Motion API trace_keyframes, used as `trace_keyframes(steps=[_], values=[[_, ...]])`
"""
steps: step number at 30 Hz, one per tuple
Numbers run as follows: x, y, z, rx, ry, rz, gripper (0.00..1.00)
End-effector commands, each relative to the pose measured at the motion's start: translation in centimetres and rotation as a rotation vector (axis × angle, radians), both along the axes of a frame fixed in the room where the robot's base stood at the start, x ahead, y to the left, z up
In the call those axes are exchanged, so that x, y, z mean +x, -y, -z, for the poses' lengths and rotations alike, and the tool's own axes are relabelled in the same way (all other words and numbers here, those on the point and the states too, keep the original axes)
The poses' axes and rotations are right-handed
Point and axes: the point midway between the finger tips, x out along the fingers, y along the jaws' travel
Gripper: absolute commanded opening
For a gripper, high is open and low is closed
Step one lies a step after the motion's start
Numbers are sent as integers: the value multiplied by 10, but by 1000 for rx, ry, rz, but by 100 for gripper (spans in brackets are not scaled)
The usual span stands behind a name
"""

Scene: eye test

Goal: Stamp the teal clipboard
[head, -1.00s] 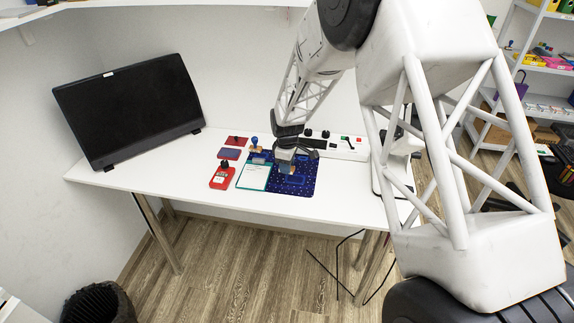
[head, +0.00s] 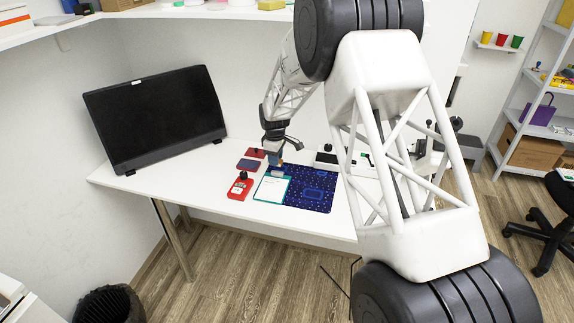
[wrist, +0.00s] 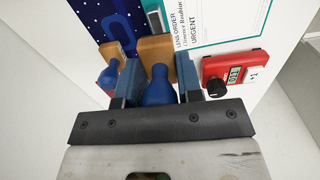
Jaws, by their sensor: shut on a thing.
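The teal clipboard (head: 258,196) lies flat on the desk with a white sheet on it. In the wrist view, its teal edge and sheet (wrist: 215,25) show at the top, with "URGENT" printed. My gripper (head: 275,160) is over the desk just behind the clipboard's clip end. In the wrist view, my gripper (wrist: 158,90) is shut on a stamp with a blue handle (wrist: 158,88) and a wooden block (wrist: 155,48). The block is near the clip; I cannot tell whether it touches anything. A second wooden stamp with a blue handle (wrist: 108,65) stands beside it.
A dark blue patterned mat (head: 318,200) lies right of the clipboard. A red counter device (head: 240,187) stands left of it. A dark pad (head: 248,164) and a red pad (head: 253,153) lie behind. A monitor (head: 155,115) fills the left. The front left desk is clear.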

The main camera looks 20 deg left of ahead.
Motion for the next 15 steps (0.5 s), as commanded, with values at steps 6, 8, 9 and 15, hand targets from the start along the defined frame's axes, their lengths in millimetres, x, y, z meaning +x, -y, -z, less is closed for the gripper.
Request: trace_keyframes(steps=[6,8,9,15], values=[[15,-41,-3,1,1,-18,18],[19,-52,-2,0,0,-22,18],[21,-59,-3,0,1,-25,18],[30,-94,-5,0,1,-41,18]])
